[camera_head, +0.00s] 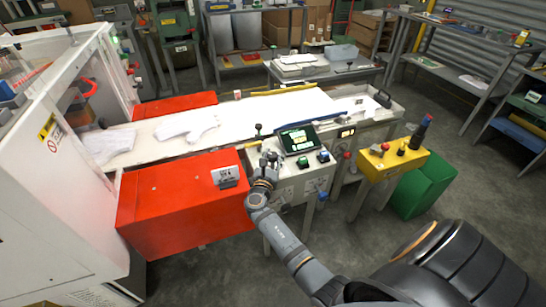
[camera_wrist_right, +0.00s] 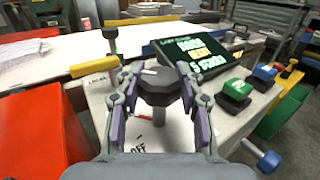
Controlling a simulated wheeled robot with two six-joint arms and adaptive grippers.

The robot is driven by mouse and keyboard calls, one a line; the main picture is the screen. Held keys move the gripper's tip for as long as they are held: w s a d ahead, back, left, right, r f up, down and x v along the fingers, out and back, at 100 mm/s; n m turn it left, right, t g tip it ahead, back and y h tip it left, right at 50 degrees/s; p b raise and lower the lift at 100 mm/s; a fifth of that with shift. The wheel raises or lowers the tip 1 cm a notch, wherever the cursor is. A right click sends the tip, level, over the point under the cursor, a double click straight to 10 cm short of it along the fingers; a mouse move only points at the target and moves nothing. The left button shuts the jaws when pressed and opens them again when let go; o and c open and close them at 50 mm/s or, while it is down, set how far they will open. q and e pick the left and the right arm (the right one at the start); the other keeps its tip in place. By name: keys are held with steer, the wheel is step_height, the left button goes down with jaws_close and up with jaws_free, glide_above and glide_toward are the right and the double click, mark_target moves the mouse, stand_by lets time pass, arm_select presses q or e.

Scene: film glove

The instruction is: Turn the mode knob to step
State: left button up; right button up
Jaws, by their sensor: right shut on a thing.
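My right gripper (camera_head: 266,168) reaches over the white control panel (camera_head: 312,178) from below in the head view. In the right wrist view, the two fingers of the gripper (camera_wrist_right: 158,80) stand on either side of a dark round knob (camera_wrist_right: 160,92) with a pale pointer mark on top. The gripper is shut on this knob. The mark points up and slightly left. Panel lettering under the fingers is partly hidden; "OFF" shows below the knob. In the head view the gripper largely hides the knob. My left gripper is not in view.
A tilted screen (camera_wrist_right: 200,48) stands behind the knob, with green (camera_wrist_right: 236,90) and blue (camera_wrist_right: 264,74) buttons to its right. A lever (camera_wrist_right: 110,38) rises at the back left. A red box (camera_head: 185,200) stands left, a yellow box (camera_head: 392,165) right.

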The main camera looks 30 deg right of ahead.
mark_target(272, 161)
steer(key=shift+f, duration=0.15)
steer(key=o, duration=1)
steer(key=shift+o, duration=1.1)
steer(key=v, duration=0.7)
steer(key=shift+s+a, duration=0.25)
steer(key=shift+d, duration=0.1)
